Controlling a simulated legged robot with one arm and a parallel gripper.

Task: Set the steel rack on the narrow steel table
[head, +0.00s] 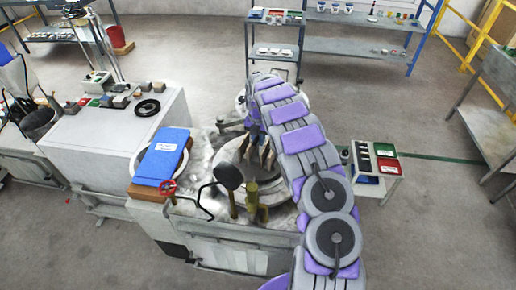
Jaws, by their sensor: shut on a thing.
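My gripper (262,152) hangs fingers-down over the round metal plate (237,177) of a machine at the centre. Its fingers are partly hidden by my purple and grey arm. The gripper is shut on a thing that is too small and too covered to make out. I cannot pick out the steel rack for certain. A narrow grey table (275,29) with a lower shelf stands at the back centre, beyond my arm, with small boxes on top. I cannot tell whether it is the task's narrow steel table.
A small stand (376,169) with red and green trays is right of my arm. A shelved bench (355,45) stands at the back. Floor is open at right centre.

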